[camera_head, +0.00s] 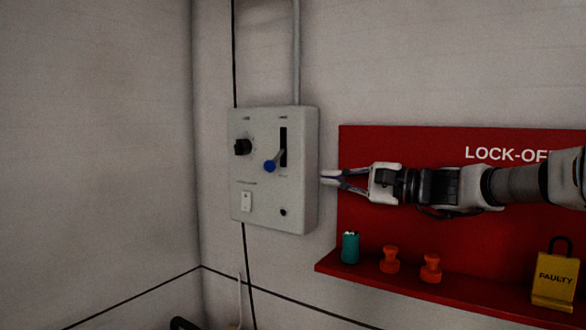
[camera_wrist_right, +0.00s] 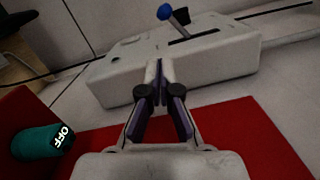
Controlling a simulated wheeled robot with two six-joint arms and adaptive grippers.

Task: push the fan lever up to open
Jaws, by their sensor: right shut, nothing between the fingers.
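The fan lever (camera_head: 270,166) has a blue ball knob and sits at a dark vertical slot on the front of a grey control box (camera_head: 262,208). Its knob hangs low, near the lower part of the slot. The lever also shows in the right wrist view (camera_wrist_right: 165,13), on the box's far face. My right gripper (camera_head: 322,178) comes in from the right and is shut and empty. Its fingertips are at the right side of the box, apart from the lever; whether they touch the box is unclear. My left gripper is not in view.
A red lock-off board (camera_head: 365,147) is mounted right of the box, behind my right arm. Its shelf (camera_head: 375,283) holds a teal cylinder (camera_head: 350,247), orange pieces (camera_head: 390,260) and a yellow padlock (camera_head: 554,280). Wall space left of the box is clear.

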